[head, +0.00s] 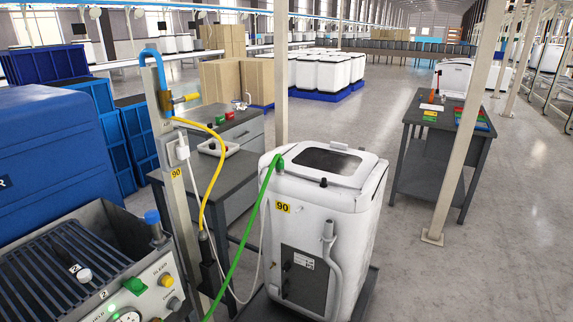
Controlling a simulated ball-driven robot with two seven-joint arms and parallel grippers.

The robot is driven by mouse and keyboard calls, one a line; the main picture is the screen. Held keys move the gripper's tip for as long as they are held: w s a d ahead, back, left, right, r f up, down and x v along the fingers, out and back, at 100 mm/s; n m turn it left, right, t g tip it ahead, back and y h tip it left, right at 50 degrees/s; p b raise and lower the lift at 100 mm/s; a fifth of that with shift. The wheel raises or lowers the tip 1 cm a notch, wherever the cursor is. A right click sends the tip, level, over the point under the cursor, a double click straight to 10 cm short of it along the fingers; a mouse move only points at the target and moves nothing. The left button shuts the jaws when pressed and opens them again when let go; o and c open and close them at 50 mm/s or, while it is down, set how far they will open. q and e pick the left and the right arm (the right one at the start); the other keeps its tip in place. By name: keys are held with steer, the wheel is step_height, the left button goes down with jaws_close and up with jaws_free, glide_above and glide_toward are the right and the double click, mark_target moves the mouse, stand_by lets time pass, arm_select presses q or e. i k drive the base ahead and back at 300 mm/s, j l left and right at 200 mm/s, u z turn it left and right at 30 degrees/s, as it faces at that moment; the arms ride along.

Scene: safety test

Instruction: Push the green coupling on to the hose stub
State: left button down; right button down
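A green hose (243,240) rises from the bottom edge to the upper left corner of a white machine (340,200) labelled 90. Its upper end is a darker green coupling (278,162) at the machine's top edge. A hose stub there is too small to make out. I cannot tell whether the coupling is seated or only touching. Neither of my grippers is in view.
A post on the left carries a blue pipe (152,57) with a yellow hose (222,150). A grey control unit (95,265) fills the lower left. A dark bench (225,143) stands behind the post. Open floor (470,260) lies right of the machine, with another slim post (462,120).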

mark_target(279, 166)
steer(key=i+l+z, duration=0.2)
steer(key=i+z, duration=0.6)
